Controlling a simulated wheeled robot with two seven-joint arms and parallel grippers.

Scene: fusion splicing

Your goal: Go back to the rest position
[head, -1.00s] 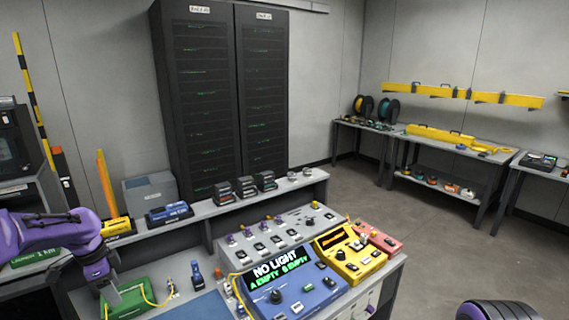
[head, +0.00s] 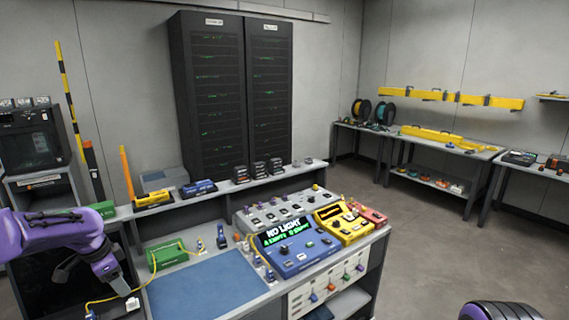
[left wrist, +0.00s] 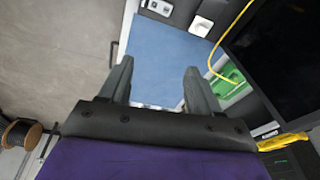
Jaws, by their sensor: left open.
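My left gripper (head: 118,280) hangs at the left end of the workbench in the head view, its arm coming in from the left edge. In the left wrist view its two fingers (left wrist: 158,85) are spread apart with nothing between them. The blue mat (left wrist: 165,50) lies beyond the fingers there. It also shows on the bench in the head view (head: 208,290). My right gripper is not in view; a dark and purple rounded part of my own body shows at the bottom right of the head view.
A green box (head: 167,255) with a yellow cable stands on the bench near my left gripper. The blue console (head: 295,250), reading NO LIGHT, and the yellow unit (head: 342,223) are further right. Black racks (head: 230,95) stand behind. The floor (head: 440,260) at right is clear.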

